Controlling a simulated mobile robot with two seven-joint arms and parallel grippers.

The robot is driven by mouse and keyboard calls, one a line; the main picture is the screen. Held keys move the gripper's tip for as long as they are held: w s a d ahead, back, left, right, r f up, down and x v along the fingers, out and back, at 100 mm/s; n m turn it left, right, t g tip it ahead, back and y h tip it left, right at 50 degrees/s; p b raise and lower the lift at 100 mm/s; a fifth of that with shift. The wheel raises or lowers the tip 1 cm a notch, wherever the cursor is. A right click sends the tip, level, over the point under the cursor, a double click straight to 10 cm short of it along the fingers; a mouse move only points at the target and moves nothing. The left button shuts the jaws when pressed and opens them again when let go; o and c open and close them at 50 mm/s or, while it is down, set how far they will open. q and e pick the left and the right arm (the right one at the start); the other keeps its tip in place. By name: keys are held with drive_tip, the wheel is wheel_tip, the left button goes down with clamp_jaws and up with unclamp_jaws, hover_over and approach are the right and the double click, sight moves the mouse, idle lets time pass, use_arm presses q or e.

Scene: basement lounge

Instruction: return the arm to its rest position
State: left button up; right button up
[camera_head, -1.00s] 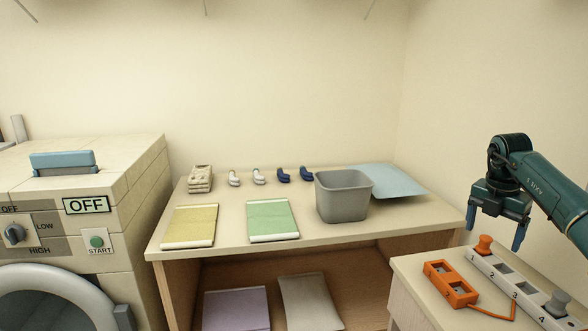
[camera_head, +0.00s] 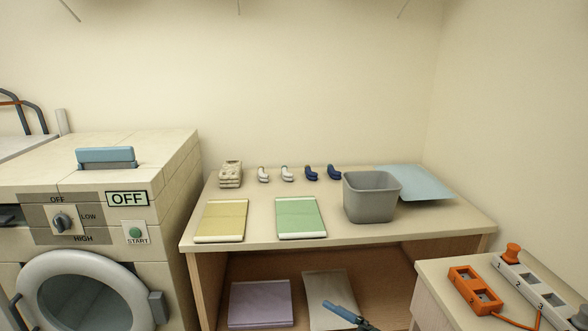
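Part of my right gripper (camera_head: 345,314) shows at the bottom edge, in front of the lower shelf. A blue finger and a bit of dark housing are visible; the rest of the arm is cut off by the frame. Whether this gripper is open or shut does not show, and nothing is seen held in it. It looks apart from the orange-ended power strip (camera_head: 540,290) at the right. My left gripper is not in view.
A wooden table (camera_head: 250,240) holds a grey bin (camera_head: 371,198), yellow (camera_head: 221,221) and green (camera_head: 300,218) folded cloths, a blue sheet (camera_head: 412,183) and small items. A washer (camera_head: 95,230) marked OFF stands left. An orange socket block (camera_head: 475,290) lies on the right cabinet.

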drive_tip(key=s+d+f+m+h, duration=0.2)
drive_tip(key=s+f+m+h, duration=0.1)
drive_tip(key=s+m, duration=0.3)
drive_tip(key=s+d+f+m+h+p, duration=0.1)
drive_tip(key=s+d+f+m+h, duration=0.2)
drive_tip(key=s+m, duration=0.3)
drive_tip(key=s+d+f+m+h, duration=0.3)
drive_tip(key=s+f+m+h, duration=0.1)
drive_tip(key=s, duration=0.4)
drive_tip(key=shift+s+f+m+g+h+p, duration=0.2)
drive_tip(key=shift+s+m+g+h+p, duration=0.15)
drive_tip(key=shift+m+h, duration=0.4)
drive_tip(key=shift+w+d, duration=0.1)
drive_tip(key=shift+c, duration=0.4)
